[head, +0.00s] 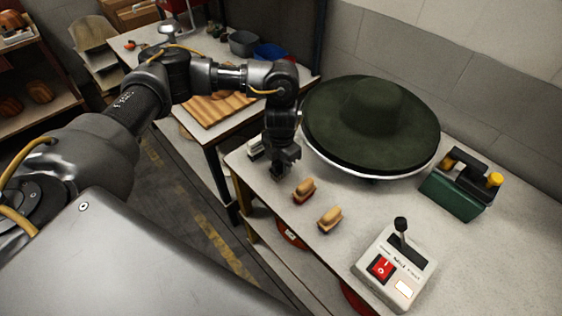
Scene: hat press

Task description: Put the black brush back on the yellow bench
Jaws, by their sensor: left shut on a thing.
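My left gripper (280,170) reaches down over the near left part of the bench with the yellow frame (345,187). It is shut on a small dark thing, which looks like the black brush; the dark fingers hide most of it. I cannot tell whether it touches the pale benchtop. Two small brushes with tan wooden bodies, one reddish (304,190) and one lighter (330,219), lie on the bench to the right of and nearer than the gripper. My right gripper is not in view.
A wide dark green hat (375,120) fills the back of the bench, close to my left gripper. A white control box (395,268) with a lever and a green box (455,190) with yellow knobs stand to the right.

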